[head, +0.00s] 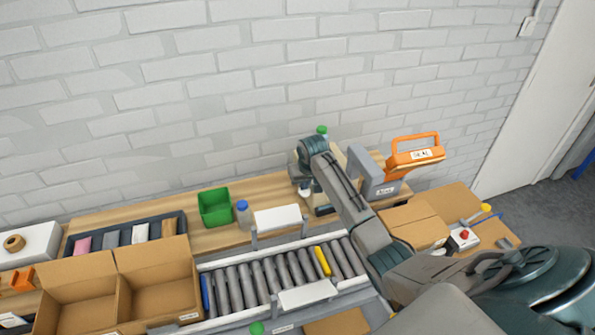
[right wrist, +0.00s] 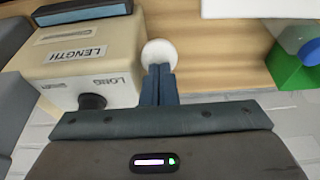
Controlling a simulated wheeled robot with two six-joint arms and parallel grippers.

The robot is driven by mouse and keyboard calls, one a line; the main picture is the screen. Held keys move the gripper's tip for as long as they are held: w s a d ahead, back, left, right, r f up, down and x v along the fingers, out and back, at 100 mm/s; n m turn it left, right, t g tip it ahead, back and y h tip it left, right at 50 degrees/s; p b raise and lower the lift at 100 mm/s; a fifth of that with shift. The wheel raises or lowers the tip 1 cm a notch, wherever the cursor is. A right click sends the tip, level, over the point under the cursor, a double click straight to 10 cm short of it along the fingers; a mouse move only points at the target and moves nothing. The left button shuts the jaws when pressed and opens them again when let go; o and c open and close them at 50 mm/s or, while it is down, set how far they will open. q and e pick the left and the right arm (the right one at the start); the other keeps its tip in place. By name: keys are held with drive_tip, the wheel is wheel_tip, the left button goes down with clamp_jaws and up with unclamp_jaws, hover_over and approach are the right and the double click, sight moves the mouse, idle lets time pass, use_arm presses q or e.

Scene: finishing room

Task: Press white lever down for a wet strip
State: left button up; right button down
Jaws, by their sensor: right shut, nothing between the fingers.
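The tape dispenser (right wrist: 85,55) is a cream box with labels reading LENGTH and LONG and a black knob (right wrist: 92,101), seen in the right wrist view. The white lever's round end (right wrist: 160,51) shows beside the box. My right gripper (right wrist: 158,72) is shut and empty, its fingertips at the near edge of the white end; whether they touch it I cannot tell. In the head view my right gripper (head: 305,187) is small and points down at the back of the bench, and my arm hides most of the dispenser. My left gripper is out of view.
In the head view, a green bin (head: 214,207) and a blue-capped bottle (head: 243,213) stand left of my right gripper. A roller conveyor (head: 265,282) and open cardboard boxes (head: 155,285) lie in front.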

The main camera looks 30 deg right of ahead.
drive_tip(key=shift+w+d+r, duration=0.1)
drive_tip(key=shift+w+r, duration=0.2)
drive_tip(key=shift+r, duration=0.85)
drive_tip(key=shift+w+d+r, duration=0.1)
drive_tip(key=shift+w+r, duration=0.15)
drive_tip(key=shift+r, duration=0.95)
drive_tip(key=shift+w+r, duration=0.3)
drive_tip(key=shift+r, duration=0.95)
wheel_tip(320, 180, up, 5)
